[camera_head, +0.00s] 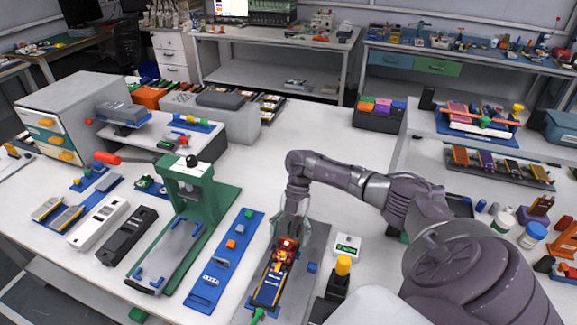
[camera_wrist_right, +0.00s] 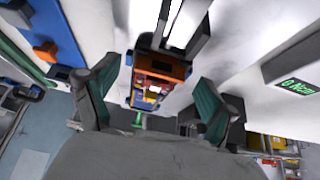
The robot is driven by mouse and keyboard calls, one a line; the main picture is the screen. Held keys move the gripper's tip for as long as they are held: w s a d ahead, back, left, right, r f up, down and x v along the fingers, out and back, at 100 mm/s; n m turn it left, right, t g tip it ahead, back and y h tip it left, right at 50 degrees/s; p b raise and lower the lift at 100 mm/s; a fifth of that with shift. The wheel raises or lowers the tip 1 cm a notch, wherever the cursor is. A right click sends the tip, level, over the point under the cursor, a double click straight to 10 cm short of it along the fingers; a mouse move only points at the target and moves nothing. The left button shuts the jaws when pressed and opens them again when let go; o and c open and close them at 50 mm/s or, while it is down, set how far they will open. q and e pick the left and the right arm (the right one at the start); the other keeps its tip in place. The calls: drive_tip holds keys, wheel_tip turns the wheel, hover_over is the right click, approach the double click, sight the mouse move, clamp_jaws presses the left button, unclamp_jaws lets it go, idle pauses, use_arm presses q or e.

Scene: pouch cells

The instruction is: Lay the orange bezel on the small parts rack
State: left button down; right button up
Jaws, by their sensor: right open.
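An orange bezel (camera_head: 286,249) shows at the far end of a dark, blue and yellow assembly (camera_head: 268,289) on a grey fixture plate (camera_head: 318,236). In the right wrist view the orange bezel (camera_wrist_right: 160,66) frames small red, yellow and blue parts. My right gripper (camera_head: 290,226) points down over that end; in its wrist view its two green-padded fingers (camera_wrist_right: 155,80) are spread on either side of the bezel, with gaps to it. My left gripper is not in view. I cannot tell for sure which rack is the small parts rack; a dark rack with coloured bins (camera_head: 379,107) stands behind.
A blue tray (camera_head: 212,287) and a green press (camera_head: 205,215) stand left of the fixture. A white box with a green display (camera_head: 346,247) and a yellow-topped black post (camera_head: 342,266) stand close on the right. The table behind the arm is largely clear.

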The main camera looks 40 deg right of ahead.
drive_tip(key=shift+f, duration=0.15)
drive_tip(key=c, duration=0.9)
drive_tip(key=shift+o, duration=0.2)
